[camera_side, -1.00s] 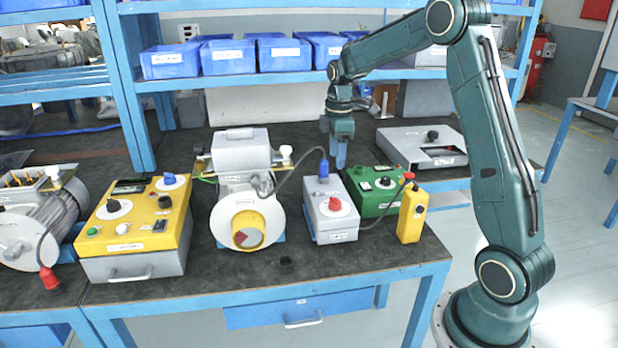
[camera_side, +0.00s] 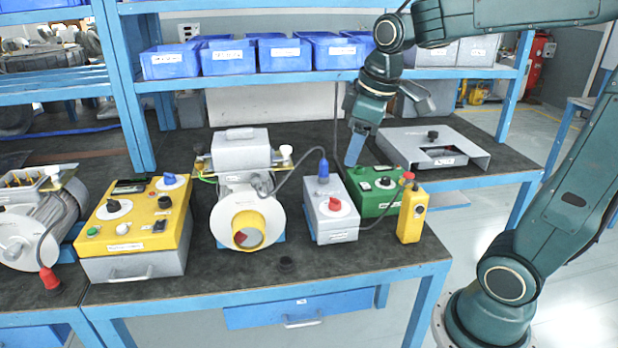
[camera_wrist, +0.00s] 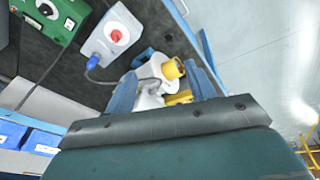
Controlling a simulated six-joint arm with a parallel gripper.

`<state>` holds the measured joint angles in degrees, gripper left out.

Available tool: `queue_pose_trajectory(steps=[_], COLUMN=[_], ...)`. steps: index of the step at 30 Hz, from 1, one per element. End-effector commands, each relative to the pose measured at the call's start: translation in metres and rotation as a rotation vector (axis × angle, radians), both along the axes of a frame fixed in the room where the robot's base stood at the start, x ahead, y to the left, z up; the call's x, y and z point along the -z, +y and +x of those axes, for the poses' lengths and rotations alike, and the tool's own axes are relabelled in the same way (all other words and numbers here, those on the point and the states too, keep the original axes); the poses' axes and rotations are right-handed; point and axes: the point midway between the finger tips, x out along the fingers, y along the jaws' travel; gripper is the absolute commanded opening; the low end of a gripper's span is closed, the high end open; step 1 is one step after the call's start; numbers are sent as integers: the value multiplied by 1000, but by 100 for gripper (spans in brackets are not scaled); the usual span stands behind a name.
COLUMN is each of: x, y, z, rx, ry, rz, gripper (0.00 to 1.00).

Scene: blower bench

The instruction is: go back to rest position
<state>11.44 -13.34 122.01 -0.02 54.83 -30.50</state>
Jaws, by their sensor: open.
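My gripper (camera_side: 354,147) hangs with its blue fingers pointing down, just above and behind the green control box (camera_side: 376,189). It holds nothing that I can see. In the wrist view its two blue fingers (camera_wrist: 163,85) stand apart, with the blower behind the gap. In the side view the fingers overlap, so their gap is hidden there. My arm stretches in from the right, clear of the bench objects.
The grey box (camera_side: 330,216) with a red knob and the yellow pendant (camera_side: 411,214) stand beside the green box. The blower (camera_side: 246,218) and yellow control box (camera_side: 137,222) are further left. A grey panel case (camera_side: 430,147) lies behind right. Blue bins (camera_side: 284,54) line the shelf above.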

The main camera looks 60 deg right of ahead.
Motion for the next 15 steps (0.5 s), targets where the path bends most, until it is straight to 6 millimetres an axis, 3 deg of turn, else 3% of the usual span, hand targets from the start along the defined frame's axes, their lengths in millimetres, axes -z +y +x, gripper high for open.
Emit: queue_pose_trajectory(steps=[8, 15], x=[-5, 3], y=[32, 50], z=[-52, -93], rx=[118, 217], ry=[-96, -167], rz=[55, 120], gripper=[55, 55])
